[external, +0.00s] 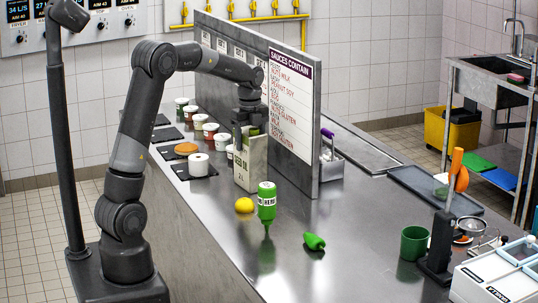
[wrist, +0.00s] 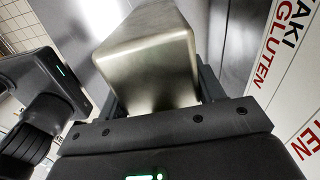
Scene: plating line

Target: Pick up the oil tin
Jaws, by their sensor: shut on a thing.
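The oil tin (external: 251,165) is a tall cream box with "OIL" and "2 L" on its front. It stands upright at the steel counter, beside the low partition. Whether its base touches the counter is hard to tell. My gripper (external: 249,128) comes from above and is shut on the tin's upper part. In the wrist view the tin (wrist: 150,55) shows as a plain metallic box between the jaws of my gripper (wrist: 158,108).
A green pepper (external: 314,241) lies farther right. Several tubs (external: 210,131) line the left side. The sauce sign (external: 290,100) rises close behind. A green cup (external: 413,243) stands right.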

